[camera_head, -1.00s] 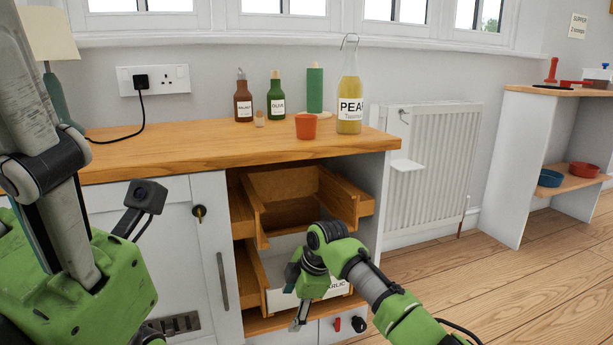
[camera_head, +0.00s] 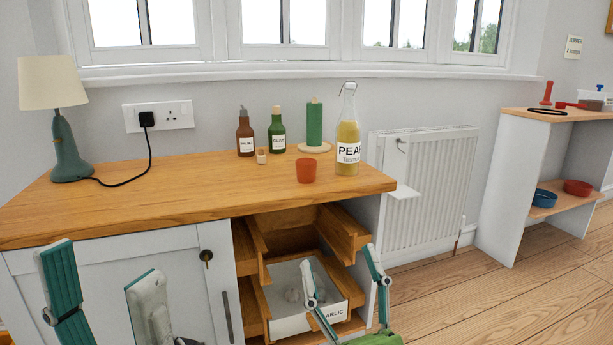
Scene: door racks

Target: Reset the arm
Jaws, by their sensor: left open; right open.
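My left gripper (camera_head: 98,270) is low at the left, in front of the white cabinet door (camera_head: 180,275). Its two fingers stand apart and point up, with nothing between them. My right gripper (camera_head: 338,260) is low at the centre right, in front of the open drawers. Its fingers are spread, with nothing held between them. Its left finger overlaps the white box labelled garlic (camera_head: 285,323) in the picture and hides part of the label. Most of both arms is out of view.
An upper wooden drawer (camera_head: 340,232) is pulled out above the box. The wooden counter (camera_head: 200,190) carries a lamp (camera_head: 62,120), bottles, a green roll and an orange cup (camera_head: 306,171). A radiator (camera_head: 430,185) and shelf unit (camera_head: 500,205) stand right. Floor there is clear.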

